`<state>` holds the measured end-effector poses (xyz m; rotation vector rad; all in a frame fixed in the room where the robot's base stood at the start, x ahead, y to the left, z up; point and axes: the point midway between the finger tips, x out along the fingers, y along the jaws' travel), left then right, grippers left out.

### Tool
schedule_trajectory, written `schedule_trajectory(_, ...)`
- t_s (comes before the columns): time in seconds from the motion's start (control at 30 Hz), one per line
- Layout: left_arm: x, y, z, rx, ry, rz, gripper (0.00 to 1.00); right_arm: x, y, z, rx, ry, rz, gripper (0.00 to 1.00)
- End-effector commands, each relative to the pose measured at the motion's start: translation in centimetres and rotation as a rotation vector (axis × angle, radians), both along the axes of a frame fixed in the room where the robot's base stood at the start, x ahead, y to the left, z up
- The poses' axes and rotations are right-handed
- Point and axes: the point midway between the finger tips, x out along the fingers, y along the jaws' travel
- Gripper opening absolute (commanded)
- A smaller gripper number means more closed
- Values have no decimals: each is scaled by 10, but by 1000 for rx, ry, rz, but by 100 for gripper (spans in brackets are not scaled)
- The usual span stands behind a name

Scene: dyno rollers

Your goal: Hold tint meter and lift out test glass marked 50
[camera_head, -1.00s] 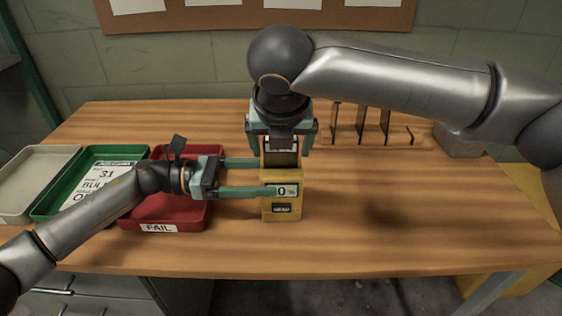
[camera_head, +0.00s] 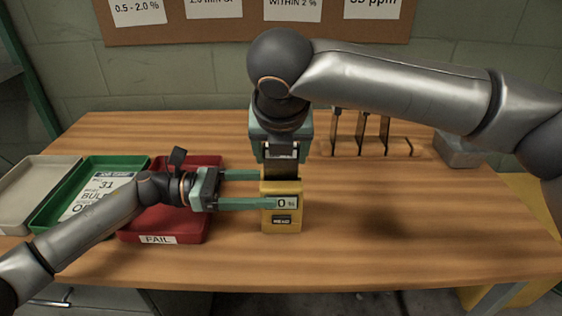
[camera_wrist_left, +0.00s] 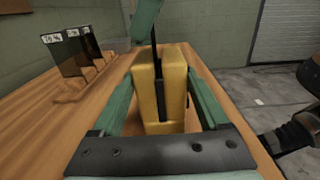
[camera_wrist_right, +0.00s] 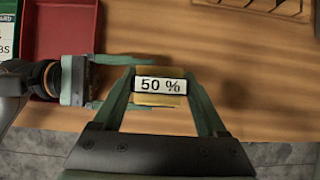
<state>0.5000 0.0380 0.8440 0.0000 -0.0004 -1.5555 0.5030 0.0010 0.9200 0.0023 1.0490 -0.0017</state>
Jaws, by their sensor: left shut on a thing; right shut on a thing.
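The yellow tint meter (camera_head: 282,214) stands upright on the bench, with a 0 % display and a READ button on its front. My left gripper (camera_head: 264,189) is shut on its sides, also seen in the left wrist view around the meter (camera_wrist_left: 160,85). The test glass (camera_head: 281,172) is a dark plate standing in the meter's top slot. Its lower part is hidden by the meter. Its 50 % label (camera_wrist_right: 160,86) faces the right wrist camera. My right gripper (camera_head: 282,155) is above the meter, shut on the glass's top end.
A red FAIL tray (camera_head: 160,228), a green tray (camera_head: 60,206) and a beige tray (camera_head: 15,198) are at left. A wooden rack (camera_head: 345,149) with several dark glasses stands behind right, near a grey block (camera_head: 460,150). The bench right of the meter is clear.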

Motion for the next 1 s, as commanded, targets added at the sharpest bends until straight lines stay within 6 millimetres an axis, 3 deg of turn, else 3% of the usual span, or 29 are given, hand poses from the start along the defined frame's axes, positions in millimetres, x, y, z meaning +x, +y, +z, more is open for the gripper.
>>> schedule_trajectory(0.4,0,0,-1,2,1,0,42,0,1,78,0,-1,1,5)
schedule_trajectory(0.57,0,0,-1,2,1,0,42,-1,1,89,-1,0,3,5)
schedule_trajectory(0.8,0,0,-1,2,1,0,42,-1,0,90,-1,1,3,5)
schedule_trajectory(0.83,0,0,-1,2,1,0,79,-1,0,90,-1,0,3,5)
schedule_trajectory(1.0,0,0,-1,1,1,0,99,-1,0,90,-1,0,3,5)
